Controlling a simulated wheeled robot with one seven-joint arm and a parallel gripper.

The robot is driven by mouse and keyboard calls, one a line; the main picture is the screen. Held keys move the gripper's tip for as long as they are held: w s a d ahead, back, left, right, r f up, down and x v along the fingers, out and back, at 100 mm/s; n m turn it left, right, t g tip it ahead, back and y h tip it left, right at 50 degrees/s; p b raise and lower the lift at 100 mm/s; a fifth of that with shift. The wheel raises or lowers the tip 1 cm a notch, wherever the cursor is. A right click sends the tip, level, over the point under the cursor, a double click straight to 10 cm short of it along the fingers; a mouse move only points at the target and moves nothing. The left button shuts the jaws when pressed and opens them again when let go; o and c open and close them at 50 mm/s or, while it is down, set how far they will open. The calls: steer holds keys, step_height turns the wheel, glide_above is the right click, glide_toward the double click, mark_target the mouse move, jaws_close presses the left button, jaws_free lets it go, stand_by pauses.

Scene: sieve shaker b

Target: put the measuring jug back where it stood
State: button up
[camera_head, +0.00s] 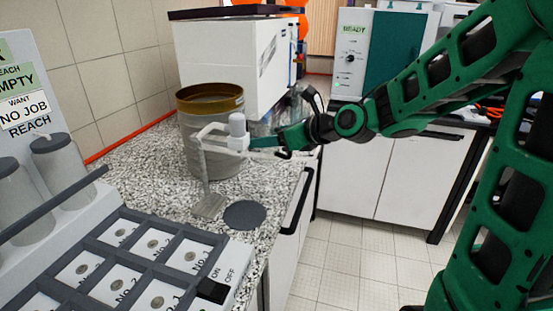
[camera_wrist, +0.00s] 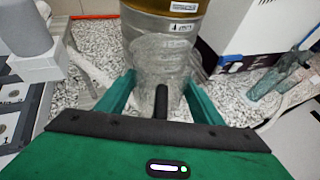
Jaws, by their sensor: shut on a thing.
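The clear measuring jug (camera_wrist: 160,62) is between my gripper's green fingers in the wrist view, with a dark upright strip at its near side, probably the handle. My gripper (camera_wrist: 160,92) is shut on it. In the head view my gripper (camera_head: 280,141) is at the counter's right edge, just right of the metal cylinder; the jug is hard to make out there. A dark grey round disc (camera_head: 245,214) lies bare on the counter, below and left of my gripper. I cannot tell whether the jug touches anything below.
A brass-rimmed metal cylinder (camera_head: 211,145) stands close behind the jug. A white stand (camera_head: 207,178) with a grey-white cup (camera_head: 237,125) is close left of my gripper. A white machine (camera_head: 230,65) is behind. A labelled compartment tray (camera_head: 130,255) fills the front left.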

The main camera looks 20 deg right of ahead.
steer(key=shift+w+d+f, duration=0.95)
steer(key=shift+w+f, duration=0.45)
steer(key=shift+f, duration=0.3)
steer(key=shift+w+d+f, duration=0.95)
steer(key=shift+w+f, duration=0.4)
steer(key=shift+f, duration=0.35)
steer(key=shift+w+d+f, duration=0.95)
steer(key=shift+w+f, duration=0.45)
steer(key=shift+f, duration=0.3)
steer(key=o, duration=1.4)
steer(key=shift+s+d+r, duration=0.2)
steer(key=shift+s, duration=0.05)
steer(key=v, duration=1.1)
steer(key=shift+s+r, duration=0.1)
